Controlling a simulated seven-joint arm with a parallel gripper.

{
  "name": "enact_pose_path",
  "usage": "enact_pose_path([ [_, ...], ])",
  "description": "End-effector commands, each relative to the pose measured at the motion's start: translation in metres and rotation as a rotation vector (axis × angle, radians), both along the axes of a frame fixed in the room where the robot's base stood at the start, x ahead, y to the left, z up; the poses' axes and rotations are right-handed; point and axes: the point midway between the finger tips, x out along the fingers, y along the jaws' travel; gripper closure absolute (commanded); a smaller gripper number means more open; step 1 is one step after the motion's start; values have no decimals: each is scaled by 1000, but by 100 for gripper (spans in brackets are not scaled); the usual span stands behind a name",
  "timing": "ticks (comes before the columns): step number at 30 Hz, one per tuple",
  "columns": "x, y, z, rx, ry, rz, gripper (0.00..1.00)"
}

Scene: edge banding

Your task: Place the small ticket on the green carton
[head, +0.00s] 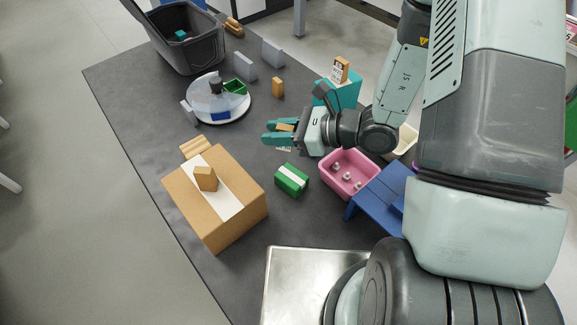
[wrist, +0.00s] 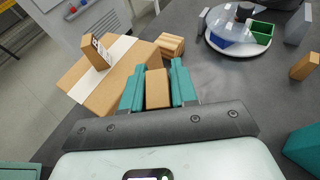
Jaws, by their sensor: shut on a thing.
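My gripper (head: 268,133) has teal fingers and is shut on a small tan block (head: 286,127), held above the dark table. The wrist view shows the block (wrist: 157,88) between both fingers. A pale printed piece (head: 284,149) shows just below the fingers in the head view, possibly the small ticket; I cannot tell whether it is attached to the block. The green carton (head: 291,180), with a white band across its top, stands on the table below and nearer than my gripper. It does not show in the wrist view.
A large brown box (head: 226,222) with a white strip bears a small brown box (head: 206,178). A pink bin (head: 348,168) and blue stand (head: 378,203) lie right of the carton. A turntable (head: 237,112) and grey bin (head: 188,48) are behind.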

Motion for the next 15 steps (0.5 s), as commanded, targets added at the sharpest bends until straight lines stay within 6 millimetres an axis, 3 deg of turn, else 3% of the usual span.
enact_pose_path([
  [8,-13,-14,-7,-18,3,168,100],
  [15,-15,-15,-50,-20,7,180,100],
])
